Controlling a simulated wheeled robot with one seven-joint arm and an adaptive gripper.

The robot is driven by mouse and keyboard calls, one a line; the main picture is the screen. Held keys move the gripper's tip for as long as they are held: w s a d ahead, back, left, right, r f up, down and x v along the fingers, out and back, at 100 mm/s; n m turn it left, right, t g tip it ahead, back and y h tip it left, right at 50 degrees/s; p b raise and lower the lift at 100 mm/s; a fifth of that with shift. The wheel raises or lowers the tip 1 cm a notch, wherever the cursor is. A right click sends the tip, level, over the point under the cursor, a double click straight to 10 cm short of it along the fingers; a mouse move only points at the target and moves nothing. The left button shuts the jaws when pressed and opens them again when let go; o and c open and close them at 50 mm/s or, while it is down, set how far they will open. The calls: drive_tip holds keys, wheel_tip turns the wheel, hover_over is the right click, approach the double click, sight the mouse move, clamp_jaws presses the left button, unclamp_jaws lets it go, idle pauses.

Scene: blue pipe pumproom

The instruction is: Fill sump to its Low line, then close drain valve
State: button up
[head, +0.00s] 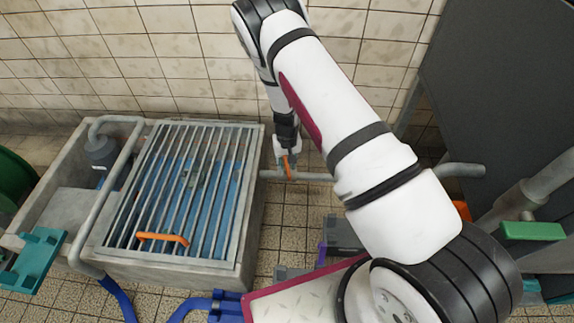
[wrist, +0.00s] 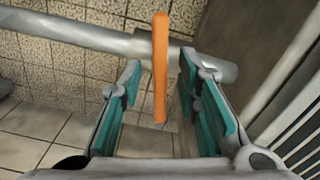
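The sump (head: 190,268) is a concrete basin at the left of the head view, covered by a metal grate (head: 124,222). Blue shows beneath the bars; I cannot make out a Low line or the exact level. A grey pipe (head: 318,177) leaves its right side and carries an orange lever (head: 287,168), apparently the drain valve's handle. In the wrist view the orange lever (wrist: 160,90) stands crosswise to the pipe (wrist: 95,36). My gripper (head: 287,152) is at the lever. Its teal-padded fingers (wrist: 160,68) are open on either side of it, with gaps showing.
An orange handle (head: 163,239) lies on the grate. A grey pump (head: 101,150) and a bent pipe (head: 112,205) stand at the sump's left. Blue hoses (head: 205,305) run in front. A dark panel (head: 505,90) and a green handle (head: 531,231) are at right.

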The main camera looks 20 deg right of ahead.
drive_tip(key=shift+c, duration=0.6)
clamp_jaws()
drive_tip(key=shift+m+p, duration=0.3)
drive_tip(key=shift+m, duration=1.4)
drive_tip(key=shift+o, duration=0.6)
unclamp_jaws()
